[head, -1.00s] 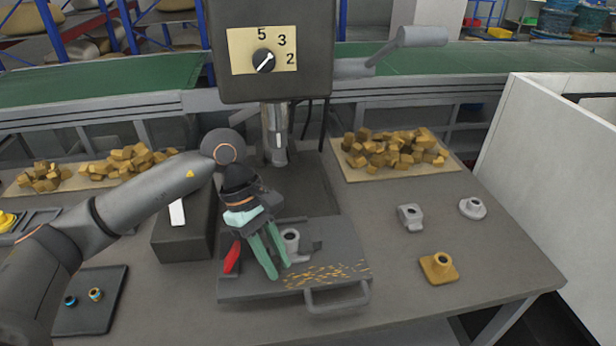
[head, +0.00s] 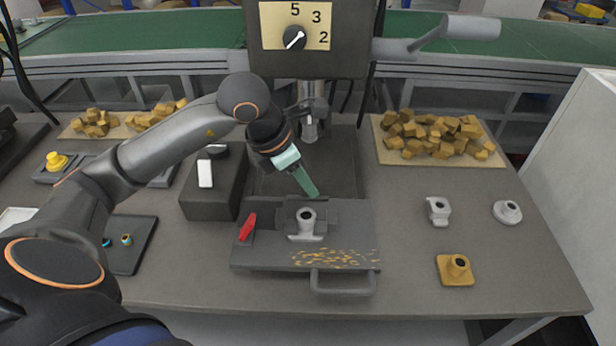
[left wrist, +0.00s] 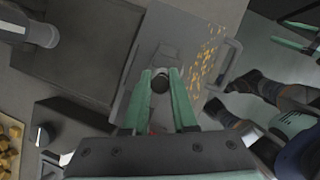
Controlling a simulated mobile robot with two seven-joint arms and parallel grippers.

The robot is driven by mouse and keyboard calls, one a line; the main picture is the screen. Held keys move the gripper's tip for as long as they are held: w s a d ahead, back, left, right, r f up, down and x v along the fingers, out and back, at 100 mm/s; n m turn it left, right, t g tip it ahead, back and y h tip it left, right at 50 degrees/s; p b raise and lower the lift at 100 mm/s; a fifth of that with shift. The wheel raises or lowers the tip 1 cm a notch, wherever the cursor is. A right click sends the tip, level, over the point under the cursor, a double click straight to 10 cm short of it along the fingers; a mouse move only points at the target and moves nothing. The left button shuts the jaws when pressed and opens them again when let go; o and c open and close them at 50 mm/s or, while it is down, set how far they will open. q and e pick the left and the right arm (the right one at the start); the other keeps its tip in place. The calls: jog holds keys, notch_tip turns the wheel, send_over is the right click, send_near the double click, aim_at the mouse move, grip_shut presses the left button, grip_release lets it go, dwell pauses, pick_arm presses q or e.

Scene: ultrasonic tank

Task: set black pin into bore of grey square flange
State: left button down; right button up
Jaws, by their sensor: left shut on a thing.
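A light grey flange with a square-looking base and dark bore (head: 306,217) stands upright in the vise on the drill-press table. My left gripper (head: 310,190) is above and just behind it, fingers pointing down. In the left wrist view the left gripper (left wrist: 160,80) is shut on a round dark thing, seen end-on between the fingertips; I take it for the black pin (left wrist: 160,83). The pin is hidden in the head view. The flange is hidden in the wrist view. My right gripper (left wrist: 294,36) shows small at the wrist view's upper right, its teal fingers apart.
A red lever (head: 247,226) is left of the vise, and a front handle (head: 342,283) sticks out. The drill spindle (head: 310,122) hangs behind my gripper. A grey fitting (head: 438,211), a round grey flange (head: 507,212) and a yellow square flange (head: 456,269) stand on the right.

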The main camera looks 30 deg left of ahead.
pick_arm(q)
jog(key=b, duration=0.3)
send_over(313, 212)
jog(key=s, duration=0.1)
jog(key=f, duration=0.4)
jog(key=shift+s+a+f, duration=0.15)
jog(key=shift+a+f, duration=0.1)
jog(key=shift+a, duration=0.15)
jog(key=shift+f+b, duration=0.65)
jog(key=shift+b, duration=0.35)
jog(key=shift+f+b, duration=0.4)
jog(key=shift+b, duration=0.3)
dwell(1.0)
dwell(0.3)
jog(key=shift+c, duration=0.7)
grip_release()
jog(key=shift+r, duration=0.1)
